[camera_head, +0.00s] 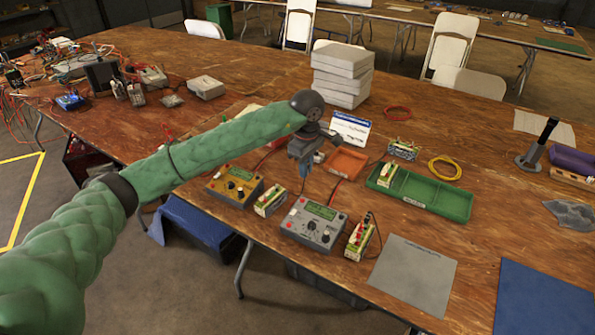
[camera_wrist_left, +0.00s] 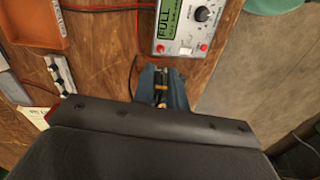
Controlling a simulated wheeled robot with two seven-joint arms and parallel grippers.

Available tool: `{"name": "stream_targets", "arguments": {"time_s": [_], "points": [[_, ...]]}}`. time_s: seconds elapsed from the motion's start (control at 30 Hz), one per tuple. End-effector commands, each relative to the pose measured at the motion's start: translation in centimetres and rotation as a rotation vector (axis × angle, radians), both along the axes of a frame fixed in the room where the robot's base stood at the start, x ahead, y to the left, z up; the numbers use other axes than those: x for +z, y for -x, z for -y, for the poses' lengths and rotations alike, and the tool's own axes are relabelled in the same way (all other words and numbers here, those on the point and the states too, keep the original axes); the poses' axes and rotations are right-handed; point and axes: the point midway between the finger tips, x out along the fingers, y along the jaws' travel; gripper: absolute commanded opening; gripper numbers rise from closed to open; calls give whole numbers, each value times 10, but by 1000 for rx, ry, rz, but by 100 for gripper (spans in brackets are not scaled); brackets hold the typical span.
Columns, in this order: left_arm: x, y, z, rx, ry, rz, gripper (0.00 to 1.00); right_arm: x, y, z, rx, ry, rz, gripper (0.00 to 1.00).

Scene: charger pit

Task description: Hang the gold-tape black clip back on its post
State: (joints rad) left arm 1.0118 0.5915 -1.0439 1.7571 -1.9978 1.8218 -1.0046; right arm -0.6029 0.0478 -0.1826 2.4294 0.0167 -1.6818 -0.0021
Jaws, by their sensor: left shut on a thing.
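My left gripper (camera_head: 303,168) points down above the table, behind and left of the grey charger (camera_head: 315,222). In the left wrist view its blue fingers (camera_wrist_left: 162,88) are shut on the black clip (camera_wrist_left: 159,96), whose gold tape band shows between them. The clip is too small to make out in the head view. The grey charger (camera_wrist_left: 187,22) is at the top of the wrist view, its screen reading FULL, with red terminals on its front corners. I cannot tell which post belongs to this clip. My right gripper is not in view.
A yellow charger (camera_head: 234,187) and battery racks (camera_head: 270,201) (camera_head: 360,238) stand near the front edge. An orange tray (camera_head: 347,162), a green tray (camera_head: 440,197) and a white sign (camera_head: 351,127) are behind. A grey mat (camera_head: 413,275) lies clear at front right.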

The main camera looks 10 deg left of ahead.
Motion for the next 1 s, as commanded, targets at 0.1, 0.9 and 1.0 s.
{"name": "stream_targets", "arguments": {"time_s": [0.1,0.9,1.0], "points": [[2,2,4,0,0,-1,1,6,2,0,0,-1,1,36],[-2,-13,-31,5,-3,1,1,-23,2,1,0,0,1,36],[-2,-20,-50,5,-2,1,1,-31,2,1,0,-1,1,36]]}}
